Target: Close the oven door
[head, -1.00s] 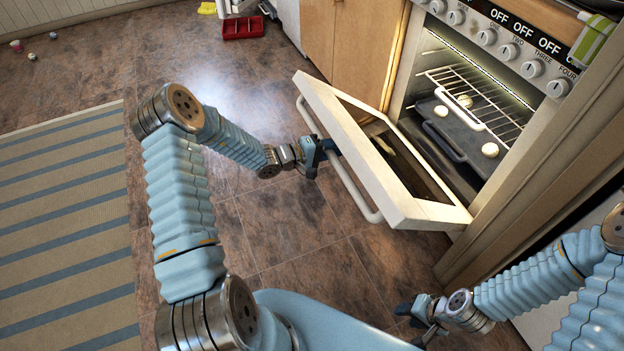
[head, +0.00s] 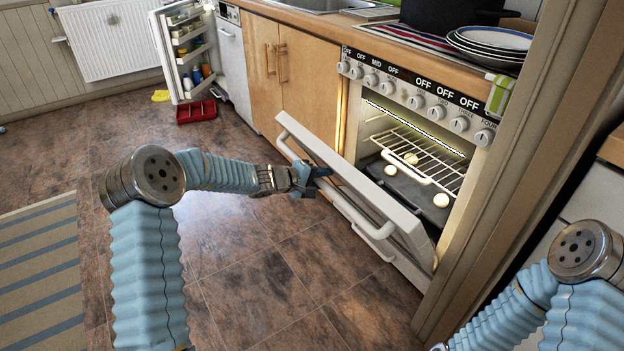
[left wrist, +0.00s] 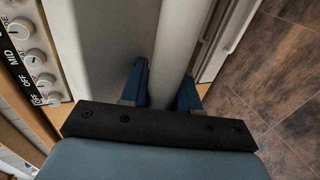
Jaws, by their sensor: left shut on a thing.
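The oven (head: 415,130) stands at the right of the head view with its white door (head: 385,205) partly open, tilted outward from the bottom. A white bar handle (head: 345,205) runs along the door's outer face. My left gripper (head: 318,176) is shut on the handle near its far end. In the left wrist view the handle (left wrist: 172,50) passes between the two blue fingers (left wrist: 162,88). Inside the oven are a wire rack (head: 440,160) and a dark tray (head: 410,190) with pale round pieces. My right arm shows at the lower right; its fingers are not clearly visible.
Wooden cabinets (head: 290,80) stand left of the oven, and an open fridge (head: 185,45) is farther back with a red tray (head: 196,111) on the floor. Plates (head: 490,45) sit on the counter above. The tiled floor (head: 270,280) before the door is clear.

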